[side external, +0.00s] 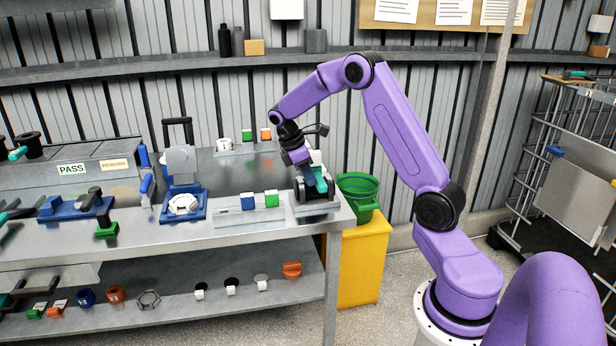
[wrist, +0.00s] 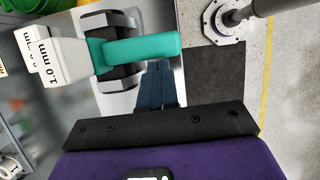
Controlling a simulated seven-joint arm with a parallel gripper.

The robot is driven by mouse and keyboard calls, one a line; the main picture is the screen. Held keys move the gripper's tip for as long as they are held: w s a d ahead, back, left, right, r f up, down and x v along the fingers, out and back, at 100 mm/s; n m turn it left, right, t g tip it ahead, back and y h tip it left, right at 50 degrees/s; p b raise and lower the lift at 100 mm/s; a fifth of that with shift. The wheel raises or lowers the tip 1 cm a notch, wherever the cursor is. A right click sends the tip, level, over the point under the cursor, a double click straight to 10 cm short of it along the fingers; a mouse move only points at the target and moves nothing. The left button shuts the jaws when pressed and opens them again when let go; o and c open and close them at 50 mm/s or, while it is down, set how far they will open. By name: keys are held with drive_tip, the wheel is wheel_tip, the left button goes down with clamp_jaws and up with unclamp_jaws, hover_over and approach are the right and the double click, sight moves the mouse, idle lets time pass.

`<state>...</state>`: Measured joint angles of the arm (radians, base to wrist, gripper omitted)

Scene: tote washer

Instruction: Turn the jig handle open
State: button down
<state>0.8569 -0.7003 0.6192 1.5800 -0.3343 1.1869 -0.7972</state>
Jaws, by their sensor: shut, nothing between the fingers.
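A small jig with a black round body stands at the right end of the steel bench, and its teal handle (side external: 321,181) shows beside my gripper. In the wrist view the teal handle (wrist: 145,49) runs sideways from the black body (wrist: 117,72) at upper left. A white block (wrist: 55,57) marked "1.0 mm" is at the handle's left end; I cannot tell if it is attached. My gripper (side external: 309,180) points down close to the handle. In the wrist view its fingers (wrist: 160,66) are together and empty, just below the handle; contact is unclear.
A tray with a blue block (side external: 248,202) and a green block (side external: 271,198) lies left of the jig. A blue fixture (side external: 183,210) with a raised black-handled plate stands farther left. A green bucket (side external: 357,192) and yellow bin (side external: 364,262) stand right of the bench edge.

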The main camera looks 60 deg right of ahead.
sight(323, 183)
drive_tip(key=shift+s+d+n, duration=0.2)
drive_tip(key=shift+s+n, duration=0.25)
drive_tip(key=shift+n, duration=0.15)
drive_tip(key=shift+s+d+n+t+h, duration=0.2)
drive_tip(key=shift+s+d+n+t, duration=0.25)
drive_tip(key=shift+n, duration=0.3)
drive_tip(key=shift+s+d+n+t+h, duration=0.2)
drive_tip(key=shift+s+n, duration=0.35)
drive_tip(key=shift+n, duration=0.2)
drive_tip(key=s+d+n+t, duration=0.2)
drive_tip(key=d+n+t, duration=0.1)
drive_tip(key=d+n, duration=0.6)
drive_tip(key=shift+s+d, duration=0.25)
drive_tip(key=shift+d, duration=0.05)
idle(0.4)
drive_tip(key=shift+d+t, duration=0.25)
drive_tip(key=shift+d, duration=0.05)
idle(0.6)
